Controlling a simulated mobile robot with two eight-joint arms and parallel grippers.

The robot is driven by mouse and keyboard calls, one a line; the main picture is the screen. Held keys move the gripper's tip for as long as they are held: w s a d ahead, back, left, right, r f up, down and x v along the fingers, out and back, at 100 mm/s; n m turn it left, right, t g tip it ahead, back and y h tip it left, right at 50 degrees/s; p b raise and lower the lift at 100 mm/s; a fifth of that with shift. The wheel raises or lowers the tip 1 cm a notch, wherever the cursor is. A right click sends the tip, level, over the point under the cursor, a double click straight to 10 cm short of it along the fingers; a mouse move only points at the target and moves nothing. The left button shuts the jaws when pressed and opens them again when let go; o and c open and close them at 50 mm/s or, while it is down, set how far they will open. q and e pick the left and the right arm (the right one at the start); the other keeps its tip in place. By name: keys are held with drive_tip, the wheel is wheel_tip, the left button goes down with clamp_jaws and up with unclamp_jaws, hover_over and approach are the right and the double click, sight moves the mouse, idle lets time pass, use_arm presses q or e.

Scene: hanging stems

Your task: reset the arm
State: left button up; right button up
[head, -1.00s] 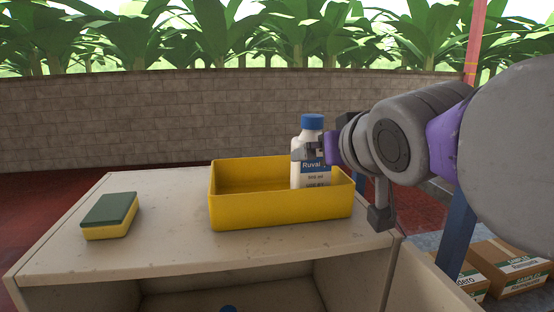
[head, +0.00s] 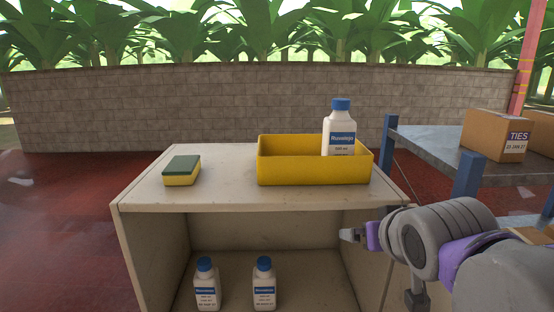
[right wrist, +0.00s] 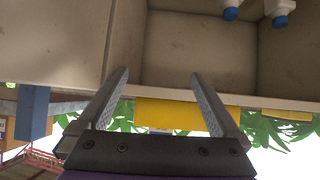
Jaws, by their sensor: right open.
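My right gripper (head: 349,235) is in front of the right side of the cabinet opening, below the top edge, in the head view. In the right wrist view its two fingers (right wrist: 160,85) are spread apart with nothing between them. A white bottle with a blue cap (head: 339,130) stands upright in the right part of the yellow tray (head: 300,172) on the cabinet top, apart from my gripper. My left gripper does not show in the head view.
Two similar bottles stand on the cabinet's lower shelf, one left (head: 206,285) and one right (head: 264,285). A green and yellow sponge (head: 181,171) lies on the cabinet top (head: 225,195). A grey table (head: 440,148) with cardboard boxes (head: 494,136) stands at right.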

drive_tip(key=s+f+g, duration=0.1)
drive_tip(key=s+f, duration=0.5)
drive_tip(key=f, duration=0.6)
drive_tip(key=s+f+g, duration=0.2)
drive_tip(key=s+f, duration=0.4)
drive_tip(key=f, duration=0.7)
drive_tip(key=s+d+f+g, duration=0.1)
drive_tip(key=s+f+g, duration=0.1)
drive_tip(key=s+f, duration=0.5)
wheel_tip(320, 180, down, 6)
drive_tip(key=shift+r, duration=0.1)
